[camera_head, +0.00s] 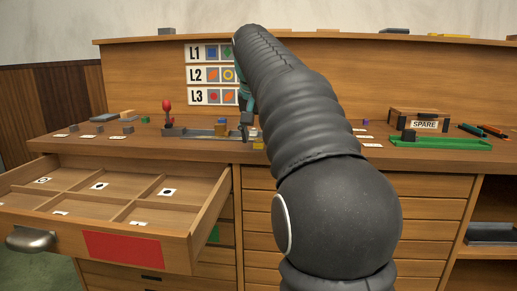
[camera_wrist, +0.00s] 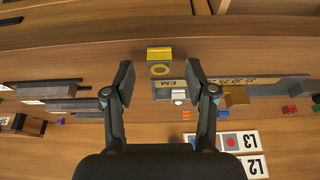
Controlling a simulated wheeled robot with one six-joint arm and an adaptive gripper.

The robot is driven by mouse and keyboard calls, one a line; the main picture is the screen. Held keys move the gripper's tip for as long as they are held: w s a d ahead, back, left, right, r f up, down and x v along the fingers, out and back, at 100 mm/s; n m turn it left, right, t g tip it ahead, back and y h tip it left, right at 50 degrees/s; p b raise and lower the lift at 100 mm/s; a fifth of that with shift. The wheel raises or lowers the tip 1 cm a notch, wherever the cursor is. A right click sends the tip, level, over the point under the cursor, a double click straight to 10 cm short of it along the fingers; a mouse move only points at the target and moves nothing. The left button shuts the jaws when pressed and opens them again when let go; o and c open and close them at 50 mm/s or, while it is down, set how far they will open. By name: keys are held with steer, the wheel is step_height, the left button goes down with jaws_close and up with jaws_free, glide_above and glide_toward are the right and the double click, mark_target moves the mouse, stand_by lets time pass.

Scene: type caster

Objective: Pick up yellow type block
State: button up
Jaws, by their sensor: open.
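A yellow type block (camera_wrist: 159,55) with a ring mark on one face lies near the desk's front edge in the wrist view. It also shows small below my gripper in the head view (camera_head: 258,144). My gripper (camera_wrist: 160,78) is open, its two fingers on either side of the block's line of sight, with nothing between them. The block appears just beyond the fingertips; I cannot tell the exact gap. In the head view my arm hides much of the desk's middle, and my gripper (camera_head: 247,122) shows only partly beside it.
A grey metal tray (camera_wrist: 285,88) holds a gold block (camera_wrist: 236,95). An open compartment drawer (camera_head: 125,205) with a red front panel juts out at left. A red-knobbed lever (camera_head: 167,115) stands on the desk. A SPARE box (camera_head: 420,118) and a green tray (camera_head: 450,143) are at right.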

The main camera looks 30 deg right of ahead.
steer(key=shift+w+d+f, duration=0.15)
steer(key=shift+w+f, duration=0.05)
steer(key=shift+f, duration=0.4)
jaws_close()
